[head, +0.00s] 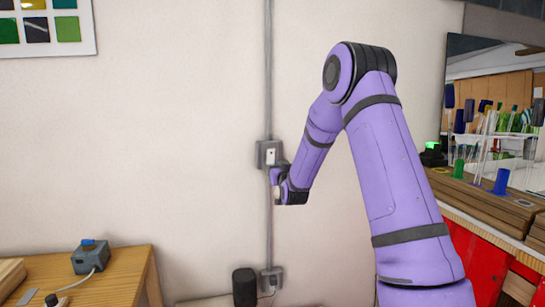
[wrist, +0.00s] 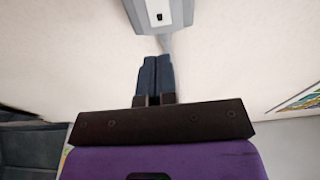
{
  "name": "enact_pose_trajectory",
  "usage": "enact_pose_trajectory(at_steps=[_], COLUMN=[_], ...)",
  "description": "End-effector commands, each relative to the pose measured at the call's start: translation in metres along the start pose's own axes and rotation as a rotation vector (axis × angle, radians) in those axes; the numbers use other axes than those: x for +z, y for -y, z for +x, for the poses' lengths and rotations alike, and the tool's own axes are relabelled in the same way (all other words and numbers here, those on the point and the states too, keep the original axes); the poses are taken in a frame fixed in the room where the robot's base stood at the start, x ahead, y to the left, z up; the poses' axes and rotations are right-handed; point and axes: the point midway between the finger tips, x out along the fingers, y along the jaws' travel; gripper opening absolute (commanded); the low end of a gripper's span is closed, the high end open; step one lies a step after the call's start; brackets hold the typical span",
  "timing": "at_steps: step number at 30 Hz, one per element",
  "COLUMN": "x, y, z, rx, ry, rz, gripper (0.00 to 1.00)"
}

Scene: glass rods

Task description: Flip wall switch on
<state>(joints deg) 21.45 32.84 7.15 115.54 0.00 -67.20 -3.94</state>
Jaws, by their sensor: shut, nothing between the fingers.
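The wall switch is a grey box with a white plate (head: 270,157) on a vertical conduit, in the middle of the head view. In the wrist view the switch (wrist: 160,14) is at the top, with a small dark toggle on its plate. My gripper (head: 277,176) is just below the switch box in the head view. In the wrist view its two dark fingers (wrist: 155,60) are shut together, empty, and point towards the wall below the box. A strip of wall and conduit shows between the fingertips and the box. I cannot tell whether the fingertips touch the wall.
A wooden table (head: 120,280) with a small grey box with a blue button (head: 90,255) stands at lower left. A dark cylinder (head: 244,287) and a socket (head: 271,280) are low on the wall. A bench with glass rods (head: 490,140) is at right. The wall around the switch is clear.

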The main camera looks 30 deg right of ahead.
Motion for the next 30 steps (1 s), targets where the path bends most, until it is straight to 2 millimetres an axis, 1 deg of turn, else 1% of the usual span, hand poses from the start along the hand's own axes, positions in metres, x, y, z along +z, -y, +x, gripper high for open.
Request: enact_pose_trajectory(at_steps=[1, 9, 15, 21, 30], x=[0.0, 0.0, 0.0, 0.0, 0.0], y=[-0.001, 0.0, 0.0, 0.0, 0.0], z=[0.011, 0.06, 0.087, 0.098, 0.099], rx=[0.001, 0.001, 0.0, 0.0, 0.0], ry=[-0.002, -0.002, -0.002, 0.001, 0.0], rz=[0.0, 0.001, 0.001, 0.0, 0.0], gripper=[0.0, 0.0, 0.0, 0.0, 0.0])
